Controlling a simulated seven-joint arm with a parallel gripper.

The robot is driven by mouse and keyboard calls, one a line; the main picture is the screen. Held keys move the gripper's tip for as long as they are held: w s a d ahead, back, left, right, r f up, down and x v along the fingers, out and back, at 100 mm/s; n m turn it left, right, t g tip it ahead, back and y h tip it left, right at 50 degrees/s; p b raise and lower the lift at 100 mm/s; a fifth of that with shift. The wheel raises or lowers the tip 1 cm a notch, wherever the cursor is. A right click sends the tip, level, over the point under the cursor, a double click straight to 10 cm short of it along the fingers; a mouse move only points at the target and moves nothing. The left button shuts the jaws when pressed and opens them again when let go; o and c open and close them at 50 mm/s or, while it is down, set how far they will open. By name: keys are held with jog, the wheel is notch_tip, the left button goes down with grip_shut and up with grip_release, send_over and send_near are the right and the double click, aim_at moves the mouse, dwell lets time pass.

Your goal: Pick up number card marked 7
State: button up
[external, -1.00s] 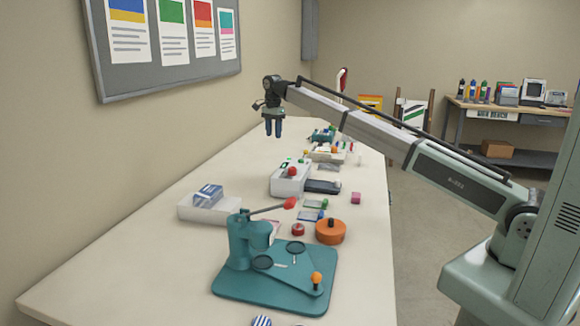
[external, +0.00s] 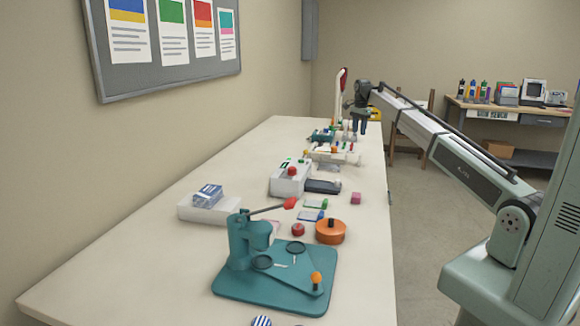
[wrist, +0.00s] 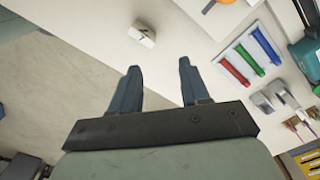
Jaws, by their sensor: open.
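A small white card-like piece (wrist: 142,34) with a dark mark on top lies near the table edge in the wrist view. The mark is a short dark stroke that may be a 7, but it is too small to read surely. My gripper (wrist: 159,66) is open and empty, its two blue fingers apart, with the white piece ahead of it and slightly left. In the external view my gripper (external: 361,128) hangs over the far right end of the table; I cannot pick out the card there.
Red, green and blue sticks (wrist: 250,56) lie in a white holder right of my gripper. A teal press (external: 275,275), an orange round tin (external: 329,236) and several small items stand along the table (external: 130,255). The floor shows beyond the table edge.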

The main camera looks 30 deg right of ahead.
aim_at(360, 154)
jog(key=s+f+n, duration=0.1)
jog(key=f+n, duration=0.1)
jog(key=f, duration=0.1)
jog(key=s+f+n, duration=0.1)
jog(key=f+n, duration=0.2)
jog(key=s+a+f+n, duration=0.1)
jog(key=f+n, duration=0.2)
jog(key=shift+s+f, duration=0.3)
jog(key=shift+s, duration=0.1)
jog(key=shift+w+a+f, duration=0.1)
jog(key=shift+f, duration=1.25)
jog(key=shift+a+f, duration=0.1)
jog(key=shift+f, duration=1.2)
grip_shut()
